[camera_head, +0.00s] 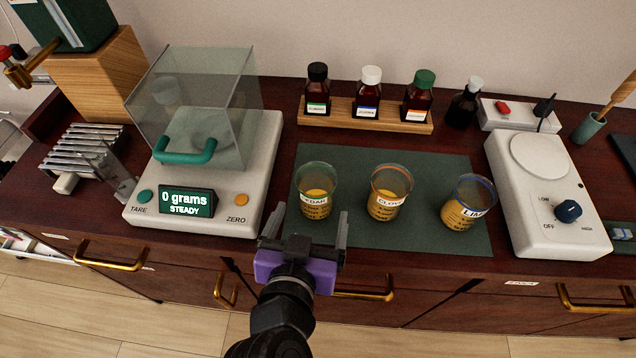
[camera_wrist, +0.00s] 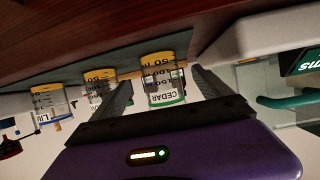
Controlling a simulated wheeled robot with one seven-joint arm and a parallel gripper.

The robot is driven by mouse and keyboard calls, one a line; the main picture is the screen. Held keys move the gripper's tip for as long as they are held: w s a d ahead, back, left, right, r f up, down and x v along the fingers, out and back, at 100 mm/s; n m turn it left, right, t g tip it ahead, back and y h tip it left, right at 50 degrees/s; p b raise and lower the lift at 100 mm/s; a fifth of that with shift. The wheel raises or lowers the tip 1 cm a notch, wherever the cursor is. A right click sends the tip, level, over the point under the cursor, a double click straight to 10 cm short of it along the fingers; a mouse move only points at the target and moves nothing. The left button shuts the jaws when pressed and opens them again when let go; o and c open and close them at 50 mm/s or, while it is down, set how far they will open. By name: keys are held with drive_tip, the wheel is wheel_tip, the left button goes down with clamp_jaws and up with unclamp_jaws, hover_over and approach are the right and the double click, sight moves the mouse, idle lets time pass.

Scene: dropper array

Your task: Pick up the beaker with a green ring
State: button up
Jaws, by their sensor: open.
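The beaker with a green ring (camera_head: 316,194) stands upright at the left of the dark green mat (camera_head: 440,165), holds yellow-orange liquid and is labelled CEDAR. It also shows upside down in the wrist view (camera_wrist: 163,82), between my gripper's fingers in the picture. My gripper (camera_head: 305,222) is open and empty at the counter's front edge, in front of this beaker and apart from it. The clove beaker with an orange ring (camera_head: 388,193) stands in the middle of the mat. The beaker with a blue ring (camera_head: 467,204) stands at the right, its label partly hidden.
A balance (camera_head: 205,165) with a glass shield and a teal handle stands close on the left, reading 0 grams. A hotplate (camera_head: 545,195) stands on the right. A wooden rack (camera_head: 362,116) with three bottles is behind the mat. The mat's front strip is clear.

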sight(319, 189)
drive_tip(key=p+x, duration=0.1)
drive_tip(key=x, duration=0.5)
drive_tip(key=shift+w+f, duration=0.25)
drive_tip(key=shift+c, duration=0.5)
clamp_jaws()
